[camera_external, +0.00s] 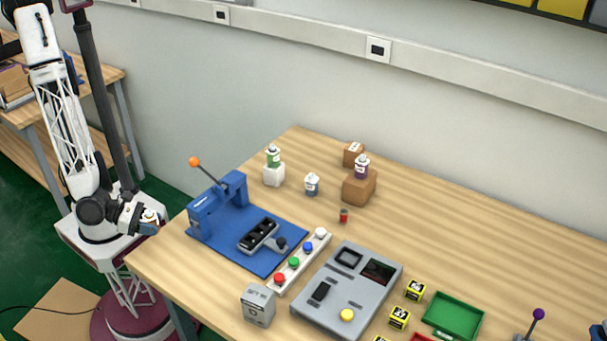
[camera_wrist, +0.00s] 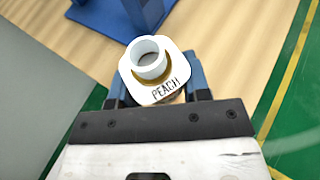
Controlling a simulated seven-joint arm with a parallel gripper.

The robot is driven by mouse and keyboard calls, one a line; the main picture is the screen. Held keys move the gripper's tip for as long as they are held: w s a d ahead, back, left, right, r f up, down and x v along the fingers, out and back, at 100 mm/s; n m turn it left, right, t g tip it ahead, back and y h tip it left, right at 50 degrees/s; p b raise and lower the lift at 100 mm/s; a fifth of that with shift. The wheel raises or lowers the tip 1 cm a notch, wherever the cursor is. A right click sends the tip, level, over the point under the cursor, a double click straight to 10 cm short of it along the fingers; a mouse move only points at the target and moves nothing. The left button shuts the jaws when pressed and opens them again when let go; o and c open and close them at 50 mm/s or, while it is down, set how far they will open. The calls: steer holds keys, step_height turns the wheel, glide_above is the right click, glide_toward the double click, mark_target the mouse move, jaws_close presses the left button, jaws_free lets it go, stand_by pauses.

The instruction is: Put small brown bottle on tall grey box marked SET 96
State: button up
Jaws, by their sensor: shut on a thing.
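My gripper (camera_external: 149,225) is low at the left, beyond the table's left edge. It is shut on a small bottle (camera_external: 150,214). In the wrist view the bottle (camera_wrist: 151,69) sits between the blue fingers (camera_wrist: 160,98). It has a pale round cap, a brownish ring below it and a white top lettered PEACH; its body is mostly hidden. The grey box (camera_external: 258,304) stands upright at the table's front left edge, right of and nearer the camera than my gripper. Its top lettering starts with SET; the number is too small to read surely. Its top looks bare.
A blue press (camera_external: 217,202) with an orange-knobbed lever stands between my gripper and the table's middle. A strip of coloured buttons (camera_external: 301,262) and a grey machine (camera_external: 348,289) lie right of the box. Several bottles and blocks stand farther back. The back right table is clear.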

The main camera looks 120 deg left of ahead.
steer(key=w+d+r+n+g+y, duration=0.1)
steer(key=w+r, duration=0.4)
steer(key=w, duration=0.8)
steer(key=w+r+n+g+y, duration=0.3)
steer(key=w+r+n, duration=0.1)
steer(key=w, duration=0.9)
steer(key=shift+d+r+g, duration=0.3)
steer(key=shift+d+r, duration=0.05)
steer(key=shift+r, duration=0.3)
steer(key=shift+w, duration=0.1)
glide_above(257, 295)
steer(key=shift+a+f, duration=0.1)
steer(key=shift+f, duration=0.65)
steer(key=shift+f, duration=1.75)
steer(key=shift+f, duration=0.1)
steer(key=o, duration=0.9)
